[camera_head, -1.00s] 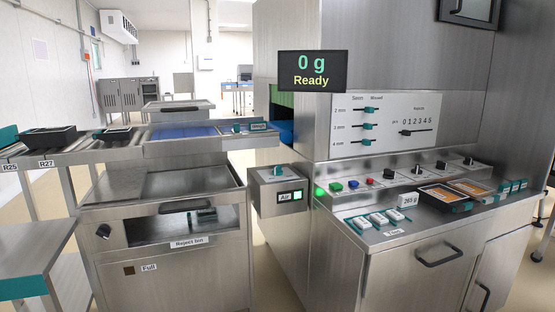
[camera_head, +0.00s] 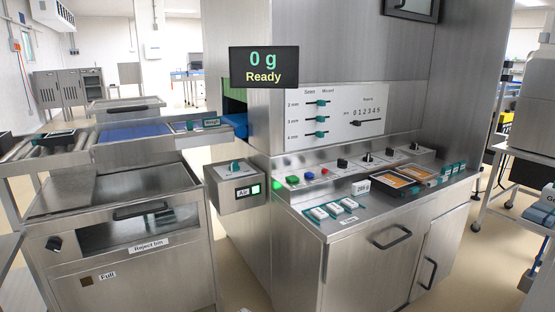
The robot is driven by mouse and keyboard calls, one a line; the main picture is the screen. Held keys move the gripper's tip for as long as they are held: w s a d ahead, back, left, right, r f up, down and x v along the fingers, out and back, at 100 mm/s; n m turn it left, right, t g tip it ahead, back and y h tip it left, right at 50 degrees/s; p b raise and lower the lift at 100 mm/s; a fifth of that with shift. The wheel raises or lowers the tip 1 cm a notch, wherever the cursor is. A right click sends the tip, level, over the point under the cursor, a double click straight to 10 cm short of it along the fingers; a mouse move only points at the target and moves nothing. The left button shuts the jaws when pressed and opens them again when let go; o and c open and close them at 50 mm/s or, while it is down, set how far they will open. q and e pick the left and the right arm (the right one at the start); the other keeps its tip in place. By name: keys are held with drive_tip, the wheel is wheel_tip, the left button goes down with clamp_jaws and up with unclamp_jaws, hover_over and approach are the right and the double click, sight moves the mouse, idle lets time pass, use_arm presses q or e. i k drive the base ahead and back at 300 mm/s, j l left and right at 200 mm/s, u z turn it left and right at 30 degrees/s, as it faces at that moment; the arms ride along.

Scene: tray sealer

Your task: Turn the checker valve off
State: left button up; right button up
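A steel box labelled "Air" (camera_head: 236,184) sits between the reject bin unit and the large steel machine. On its top is a teal valve knob (camera_head: 234,166); its exact angle is too small to read surely. On its front, beside the "Air" label, a small indicator (camera_head: 256,189) is lit pale green. Neither of my grippers is in view.
The reject bin unit (camera_head: 127,255) stands at the left, below a blue conveyor belt (camera_head: 133,132). The machine's panel has coloured buttons and dark knobs (camera_head: 342,163). Trays (camera_head: 400,178) lie on its counter. Floor shows between the two units. A wheeled cart (camera_head: 520,170) stands at the right.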

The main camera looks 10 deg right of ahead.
sight(234, 168)
drive_tip(key=i+j+z, duration=0.2)
drive_tip(key=z, duration=0.3)
drive_tip(key=i+j+z, duration=0.2)
drive_tip(key=z, duration=0.25)
drive_tip(key=i+j, duration=0.1)
drive_tip(key=j, duration=0.2)
drive_tip(key=i+j+z, duration=0.15)
drive_tip(key=j, duration=0.2)
drive_tip(key=i+j, duration=0.1)
drive_tip(key=j, duration=0.2)
drive_tip(key=i+j+z, duration=0.1)
drive_tip(key=j, duration=0.25)
